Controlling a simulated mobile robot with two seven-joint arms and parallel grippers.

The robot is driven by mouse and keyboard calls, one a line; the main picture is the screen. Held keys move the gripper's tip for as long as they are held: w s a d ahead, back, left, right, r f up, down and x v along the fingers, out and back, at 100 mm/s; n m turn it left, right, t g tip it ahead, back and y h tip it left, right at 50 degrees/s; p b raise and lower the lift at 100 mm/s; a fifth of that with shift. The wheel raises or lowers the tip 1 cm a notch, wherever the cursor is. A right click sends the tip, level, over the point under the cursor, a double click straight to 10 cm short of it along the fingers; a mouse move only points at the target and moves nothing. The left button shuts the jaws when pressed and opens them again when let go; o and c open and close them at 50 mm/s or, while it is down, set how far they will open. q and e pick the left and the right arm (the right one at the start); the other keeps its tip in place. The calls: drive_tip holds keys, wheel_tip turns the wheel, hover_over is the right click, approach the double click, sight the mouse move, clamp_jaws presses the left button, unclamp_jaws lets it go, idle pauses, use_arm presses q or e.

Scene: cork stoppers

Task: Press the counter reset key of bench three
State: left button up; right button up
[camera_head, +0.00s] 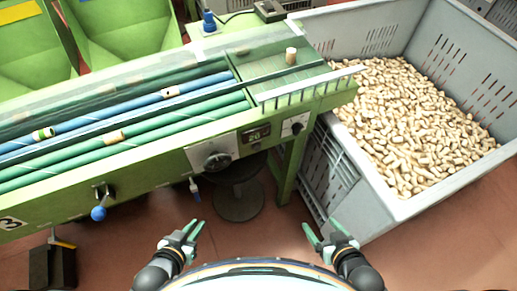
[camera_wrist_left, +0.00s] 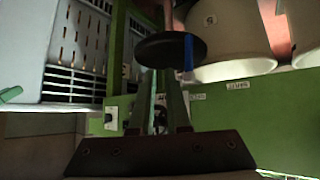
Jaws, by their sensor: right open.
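The green sorting bench (camera_head: 150,170) crosses the head view and carries a number 3 plate (camera_head: 11,223) at its lower left. On its front edge is a small dark counter display (camera_head: 257,135). A pale panel with a black knob (camera_head: 296,126) sits right of it, and a larger panel with a round dial (camera_head: 215,160) sits left. I cannot make out which part is the reset key. My left gripper (camera_head: 194,223) is open and empty, below and apart from the bench front. Its fingers also show in the left wrist view (camera_wrist_left: 161,90). My right gripper (camera_head: 320,226) is open and empty.
A grey crate (camera_head: 450,200) full of corks stands on the right, close to the bench end. A dark round stool (camera_head: 238,200) is under the bench. A blue-knobbed lever (camera_head: 98,213) juts out at front left.

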use_arm(q)
clamp_jaws()
idle(0.9)
drive_tip(key=shift+f, duration=0.1)
